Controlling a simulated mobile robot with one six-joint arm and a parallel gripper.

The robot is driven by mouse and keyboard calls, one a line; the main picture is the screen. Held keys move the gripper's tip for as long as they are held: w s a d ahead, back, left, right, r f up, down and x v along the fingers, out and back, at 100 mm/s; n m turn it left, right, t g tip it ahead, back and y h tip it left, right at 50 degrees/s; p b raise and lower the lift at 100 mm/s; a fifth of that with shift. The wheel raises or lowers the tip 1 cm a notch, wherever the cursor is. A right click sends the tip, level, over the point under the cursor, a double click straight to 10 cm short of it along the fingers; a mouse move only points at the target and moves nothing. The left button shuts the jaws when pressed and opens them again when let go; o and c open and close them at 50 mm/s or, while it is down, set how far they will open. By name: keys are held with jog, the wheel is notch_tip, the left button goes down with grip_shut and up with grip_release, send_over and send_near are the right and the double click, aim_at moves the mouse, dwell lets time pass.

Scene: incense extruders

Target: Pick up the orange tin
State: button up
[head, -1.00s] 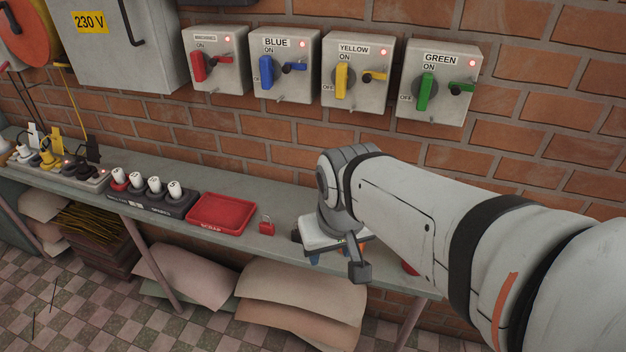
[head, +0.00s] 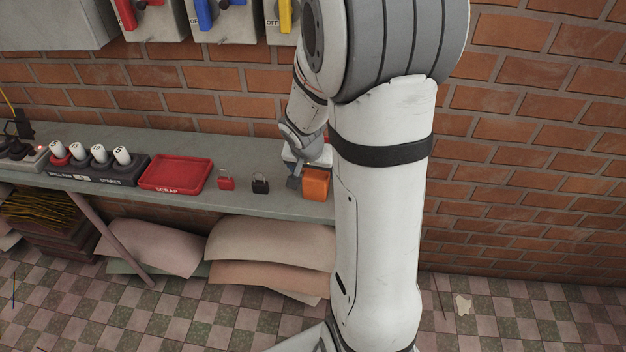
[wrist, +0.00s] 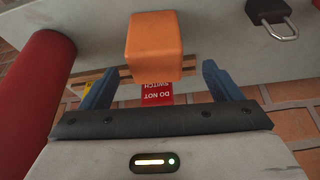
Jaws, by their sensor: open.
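The orange tin (head: 316,184) is a small box near the right end of the shelf's visible part, partly beside my arm in the head view. In the wrist view the orange tin (wrist: 155,47) is ahead of my gripper (wrist: 158,84), roughly centred between its two blue fingers. The fingers are spread apart with nothing held. The tin appears beyond the fingertips; whether they touch it I cannot tell.
A black padlock (head: 260,184) and a red padlock (head: 226,183) stand left of the tin, beside the red scrap tray (head: 176,174). The wrist view shows a red cylinder (wrist: 40,95) at left and a red "do not switch" tag (wrist: 157,93). A brick wall (head: 520,150) stands behind.

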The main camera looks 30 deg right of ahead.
aim_at(316, 175)
jog(key=x, duration=0.5)
jog(key=shift+s+d+b, duration=0.15)
jog(key=shift+s+b, duration=0.2)
jog(key=shift+w+d+f, duration=0.1)
jog(key=shift+w+f, duration=0.1)
jog(key=shift+f, duration=0.3)
jog(key=shift+c, duration=0.6)
jog(key=shift+r, duration=0.1)
jog(key=c, duration=1.1)
